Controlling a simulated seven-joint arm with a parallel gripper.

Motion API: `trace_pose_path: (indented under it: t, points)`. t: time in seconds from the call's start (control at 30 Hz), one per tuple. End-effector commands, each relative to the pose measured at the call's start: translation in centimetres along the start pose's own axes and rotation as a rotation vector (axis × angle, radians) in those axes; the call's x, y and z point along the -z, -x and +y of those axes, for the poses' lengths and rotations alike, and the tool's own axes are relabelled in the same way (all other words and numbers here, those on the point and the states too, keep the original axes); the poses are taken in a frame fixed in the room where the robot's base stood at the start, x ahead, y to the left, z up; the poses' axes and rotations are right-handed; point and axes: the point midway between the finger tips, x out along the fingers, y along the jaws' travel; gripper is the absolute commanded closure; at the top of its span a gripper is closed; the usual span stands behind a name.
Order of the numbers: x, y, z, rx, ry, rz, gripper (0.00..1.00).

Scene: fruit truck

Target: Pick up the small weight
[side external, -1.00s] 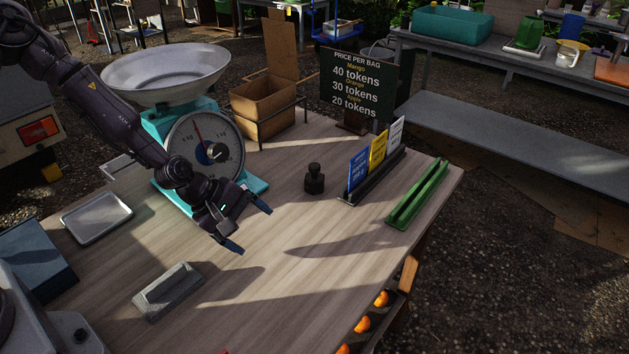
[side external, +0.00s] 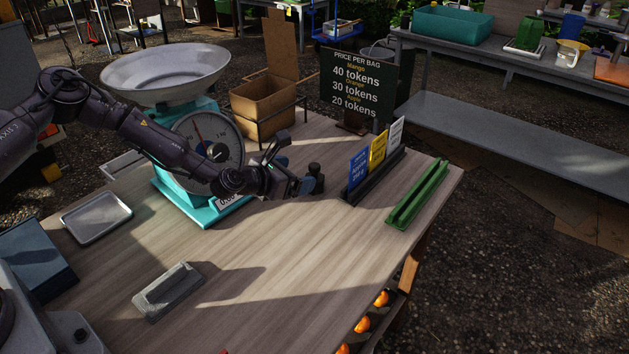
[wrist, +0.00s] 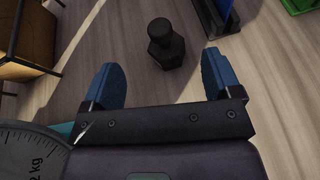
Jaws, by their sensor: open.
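The small weight (wrist: 166,44) is a black knobbed weight standing upright on the wooden table. In the wrist view it sits ahead of my gripper (wrist: 160,80), in front of the gap between the two blue fingers and a little beyond the tips. My gripper is open and empty. In the side view my gripper (side external: 292,162) is low over the table just left of the weight (side external: 315,172). One finger partly covers the weight's lower part there, and I cannot tell whether they touch.
The turquoise scale (side external: 215,205) stands just left of my gripper. A card holder (side external: 368,185) with colored cards and a green rack (side external: 418,196) are to the right. A cardboard box (side external: 262,105) and price sign (side external: 358,85) stand behind. The table's front middle is clear, beside a grey block (side external: 168,291).

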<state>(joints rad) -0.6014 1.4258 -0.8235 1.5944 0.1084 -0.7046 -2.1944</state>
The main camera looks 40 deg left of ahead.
Motion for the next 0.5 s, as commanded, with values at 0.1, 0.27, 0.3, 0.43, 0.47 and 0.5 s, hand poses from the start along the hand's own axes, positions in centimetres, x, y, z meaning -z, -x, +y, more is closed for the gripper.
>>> trace_pose_path:
  t: [0.1,0.27,0.3,0.43,0.47,0.5]
  points:
    - [0.0,-1.2,0.0,0.0,0.0,0.0,0.16]
    - [0.0,-1.8,-0.1,0.001,-0.001,0.0,0.16]
    - [0.0,-2.0,-0.1,0.001,-0.001,0.0,0.16]
    - [0.2,-3.4,-0.4,0.001,-0.003,0.0,0.16]
    - [0.2,-3.8,-0.4,0.001,-0.002,0.0,0.16]
    - [0.2,-4.3,-0.5,0.001,-0.003,0.0,0.16]
